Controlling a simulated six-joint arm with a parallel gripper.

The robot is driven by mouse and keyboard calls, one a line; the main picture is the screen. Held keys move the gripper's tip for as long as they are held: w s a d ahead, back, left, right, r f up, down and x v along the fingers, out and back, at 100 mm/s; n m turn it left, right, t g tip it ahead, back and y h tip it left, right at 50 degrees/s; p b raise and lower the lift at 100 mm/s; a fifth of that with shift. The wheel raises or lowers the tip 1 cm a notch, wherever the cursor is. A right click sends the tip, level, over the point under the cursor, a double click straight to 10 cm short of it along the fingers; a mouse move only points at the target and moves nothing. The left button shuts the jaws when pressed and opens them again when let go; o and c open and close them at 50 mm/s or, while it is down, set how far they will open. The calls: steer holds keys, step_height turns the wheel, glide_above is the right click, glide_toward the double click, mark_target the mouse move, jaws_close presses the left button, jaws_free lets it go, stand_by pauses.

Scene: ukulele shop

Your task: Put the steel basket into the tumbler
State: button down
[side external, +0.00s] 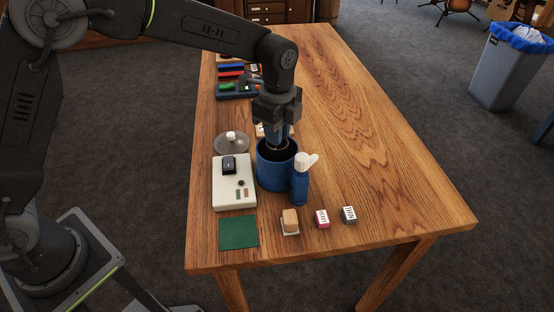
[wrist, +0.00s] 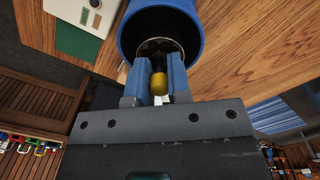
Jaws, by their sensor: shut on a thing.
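The tumbler (side external: 274,176) is a blue, open-topped cylinder with a dark inside, standing upright on the table. It also shows at the top of the wrist view (wrist: 197,30). My gripper (side external: 277,140) points down over its mouth. In the wrist view my gripper's blue fingers (wrist: 157,66) are close together, with a yellow knob-like piece between them. The steel basket shows only in part, as a thin metal rim (wrist: 160,42) at the fingertips, at the tumbler's mouth. My gripper is shut on it. How deep the basket sits and whether it touches the wall cannot be told.
A blue bottle with a white top (side external: 300,183) stands close at the tumbler's right. A white box (side external: 234,188) and a round grey lid (side external: 231,144) are left. A green mat (side external: 238,232), sponge (side external: 290,220) and two small boxes (side external: 322,219) lie in front. The right side is clear.

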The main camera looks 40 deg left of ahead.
mark_target(277, 155)
steer(key=shift+f, duration=3.4)
steer(key=shift+f, duration=0.15)
steer(key=c, duration=1.1)
jaws_free()
step_height(277, 155, up, 12)
steer(key=shift+r, duration=0.25)
steer(key=s+a+r+n+t, duration=0.2)
steer(key=s+a+r+n, duration=0.3)
steer(key=s+r, duration=0.15)
steer(key=s+a+n+t, duration=0.1)
steer(key=s+a+n, duration=0.1)
steer(key=s+n, duration=0.2)
steer(key=s+a+n+t, duration=0.1)
steer(key=s+a+n, duration=0.2)
steer(key=s, duration=0.5)
steer(key=s+a+n+t, duration=0.1)
steer(key=s+a+n, duration=0.2)
steer(key=s+n, duration=0.3)
steer(key=shift+s+a+t, duration=0.1)
steer(key=shift+s+t, duration=0.3)
